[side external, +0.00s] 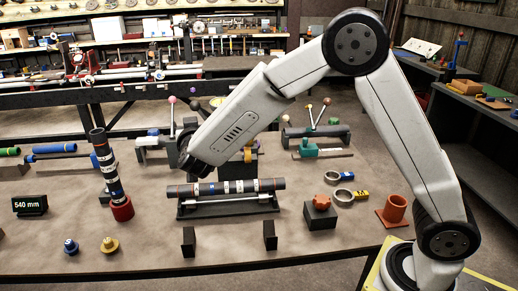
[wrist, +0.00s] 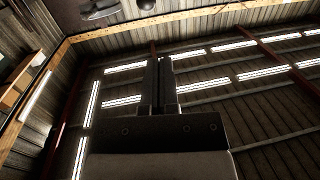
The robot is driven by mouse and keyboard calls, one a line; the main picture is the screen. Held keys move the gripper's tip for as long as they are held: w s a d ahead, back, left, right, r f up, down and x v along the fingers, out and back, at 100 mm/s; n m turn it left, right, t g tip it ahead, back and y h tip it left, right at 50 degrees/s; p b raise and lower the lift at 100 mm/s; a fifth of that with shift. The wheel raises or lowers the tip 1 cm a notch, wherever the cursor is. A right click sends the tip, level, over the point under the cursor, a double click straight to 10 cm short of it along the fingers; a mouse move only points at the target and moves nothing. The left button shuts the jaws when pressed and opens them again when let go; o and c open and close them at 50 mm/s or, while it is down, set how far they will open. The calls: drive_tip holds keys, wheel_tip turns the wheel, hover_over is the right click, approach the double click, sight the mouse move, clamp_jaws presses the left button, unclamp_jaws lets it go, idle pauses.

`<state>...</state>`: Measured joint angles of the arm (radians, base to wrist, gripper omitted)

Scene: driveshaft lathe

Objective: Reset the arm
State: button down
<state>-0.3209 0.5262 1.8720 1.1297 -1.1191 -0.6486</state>
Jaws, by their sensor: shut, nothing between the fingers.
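My gripper (wrist: 161,62) shows in the wrist view with its two dark fingers side by side, shut and empty. It points up toward the roof and its lights. In the side view my arm rises from its base at the right, bends at a high elbow and slopes down left. The wrist end hangs over the middle of the bench (side external: 335,236), behind and above a dark striped shaft (side external: 226,187). That shaft lies level on a black stand (side external: 228,206). I cannot make out the fingers clearly in the side view.
Black posts (side external: 189,242), an orange knob (side external: 321,201), rings (side external: 343,196) and an orange cup (side external: 395,208) stand around.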

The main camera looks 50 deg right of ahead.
drive_tip(key=s+d+f+n+g+y, duration=0.1)
drive_tip(key=s+f+n+g+y, duration=0.2)
drive_tip(key=s, duration=1.1)
drive_tip(key=s+d+f+n+g+y, duration=0.2)
drive_tip(key=s+f+n+g+y, duration=0.2)
drive_tip(key=s+f+g+y, duration=0.3)
drive_tip(key=s+f+g, duration=0.1)
drive_tip(key=s+f, duration=0.3)
drive_tip(key=s, duration=0.2)
drive_tip(key=shift+s+d, duration=0.2)
drive_tip(key=shift+s, duration=0.15)
